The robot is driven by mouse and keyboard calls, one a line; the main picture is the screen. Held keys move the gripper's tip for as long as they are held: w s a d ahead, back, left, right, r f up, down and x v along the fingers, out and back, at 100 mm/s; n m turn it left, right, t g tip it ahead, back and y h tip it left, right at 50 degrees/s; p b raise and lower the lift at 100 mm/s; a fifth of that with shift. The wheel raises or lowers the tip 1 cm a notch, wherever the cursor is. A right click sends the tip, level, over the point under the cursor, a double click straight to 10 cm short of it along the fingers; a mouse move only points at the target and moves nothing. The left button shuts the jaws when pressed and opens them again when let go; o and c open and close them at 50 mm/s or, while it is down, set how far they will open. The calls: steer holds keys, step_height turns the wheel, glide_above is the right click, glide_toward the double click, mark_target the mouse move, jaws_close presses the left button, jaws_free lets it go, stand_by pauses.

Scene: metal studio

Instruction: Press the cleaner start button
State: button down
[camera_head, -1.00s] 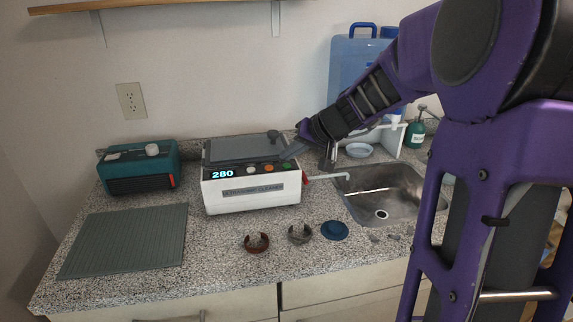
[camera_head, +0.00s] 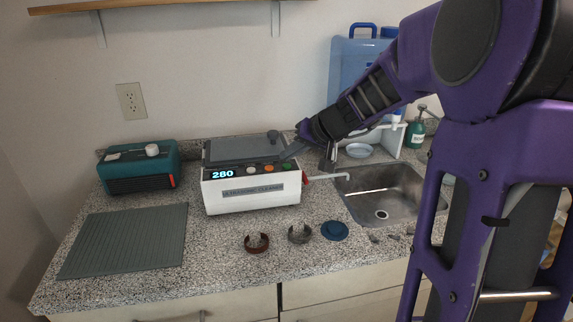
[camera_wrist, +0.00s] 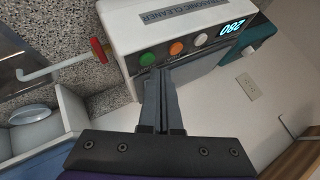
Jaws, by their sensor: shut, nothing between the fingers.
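The white ultrasonic cleaner (camera_head: 225,196) stands on the counter, its display (camera_head: 222,174) reading 280. Its sloped panel carries a white button (camera_wrist: 200,39), an orange button (camera_wrist: 176,48) and a green button (camera_wrist: 147,60) in a row. The green one is at the end nearest the red valve handle. My gripper (camera_wrist: 157,75) is shut and empty. Its fingertips are at the panel, right by the green button in the wrist view. In the head view my gripper (camera_head: 284,158) reaches in from the right over that end. Whether the tips touch the button I cannot tell.
The cleaner's grey lid (camera_head: 240,149) with a dark knob lies behind the panel. A red-handled drain spout (camera_head: 328,177) points toward the sink (camera_head: 390,200). A teal device (camera_head: 140,170) and a ribbed mat (camera_head: 125,240) are left. Small round parts (camera_head: 257,243) lie in front.

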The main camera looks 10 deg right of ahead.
steer(key=shift+f, duration=0.1)
stand_by(0.3)
steer(key=shift+f+b, duration=0.45)
steer(key=shift+b, duration=0.35)
steer(key=shift+f, duration=0.15)
stand_by(0.4)
steer(key=shift+r, duration=0.7)
step_height(320, 180, up, 6)
steer(key=p, duration=0.3)
stand_by(0.6)
